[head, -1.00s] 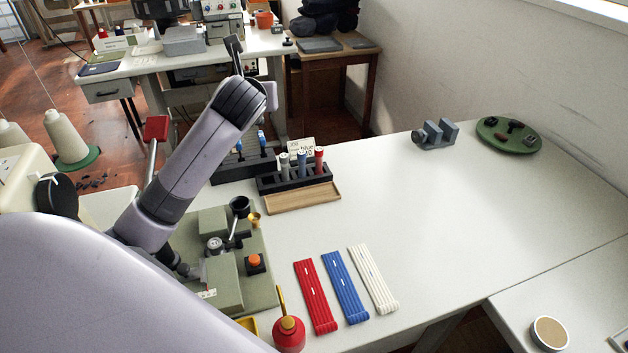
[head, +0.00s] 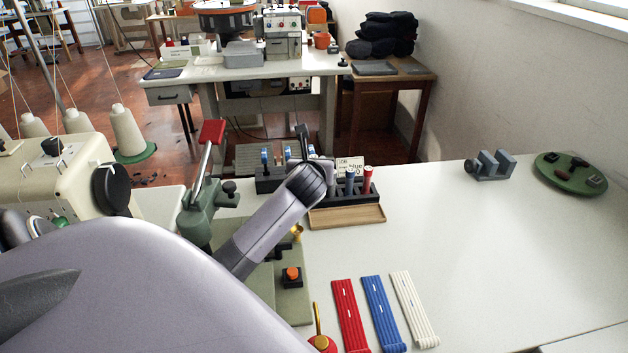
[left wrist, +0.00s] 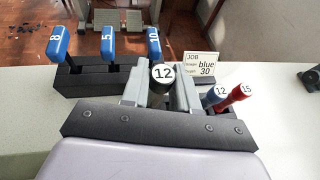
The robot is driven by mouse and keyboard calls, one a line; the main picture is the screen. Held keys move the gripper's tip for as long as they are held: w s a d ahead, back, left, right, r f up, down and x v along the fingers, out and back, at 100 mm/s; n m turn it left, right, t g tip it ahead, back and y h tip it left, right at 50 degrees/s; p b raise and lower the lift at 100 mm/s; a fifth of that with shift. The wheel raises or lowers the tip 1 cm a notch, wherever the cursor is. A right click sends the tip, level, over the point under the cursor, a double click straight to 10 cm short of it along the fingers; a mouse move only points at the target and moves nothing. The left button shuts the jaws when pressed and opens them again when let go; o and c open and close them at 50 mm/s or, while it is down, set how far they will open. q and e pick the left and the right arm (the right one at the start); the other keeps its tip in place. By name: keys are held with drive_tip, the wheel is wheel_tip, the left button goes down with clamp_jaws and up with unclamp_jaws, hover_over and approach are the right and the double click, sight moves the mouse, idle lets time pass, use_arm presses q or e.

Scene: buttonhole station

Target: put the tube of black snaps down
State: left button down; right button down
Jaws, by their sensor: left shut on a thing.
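My left gripper (head: 304,143) is shut on a dark tube with a white cap marked 12 (left wrist: 162,73). In the left wrist view the tube stands between the two grey fingers, its cap facing the camera. Its lower end is hidden, so I cannot tell whether it touches the black tube rack (head: 370,196). A blue tube (head: 350,181) and a red tube (head: 367,179) stand in that rack, just right of my gripper. In the left wrist view their caps read 12 and 15. My arm hides the rack's left part. My right gripper is out of view.
Blue-handled tools (left wrist: 108,42) stand in a black holder behind and left. A job card (left wrist: 202,64) reads blue 30. A wooden tray (head: 345,217) lies before the rack. A green press with a red lever (head: 212,131) is left. The table's right middle is clear.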

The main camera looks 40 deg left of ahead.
use_arm(q)
drive_tip(key=shift+f+b, duration=0.4)
drive_tip(key=shift+f, duration=1.8)
drive_tip(key=c, duration=1.1)
unclamp_jaws()
drive_tip(key=shift+f, duration=0.15)
drive_tip(key=shift+c, duration=0.2)
drive_tip(key=shift+r, duration=0.2)
drive_tip(key=p+v, duration=0.1)
drive_tip(key=v, duration=1.1)
drive_tip(key=shift+d+f, duration=0.1)
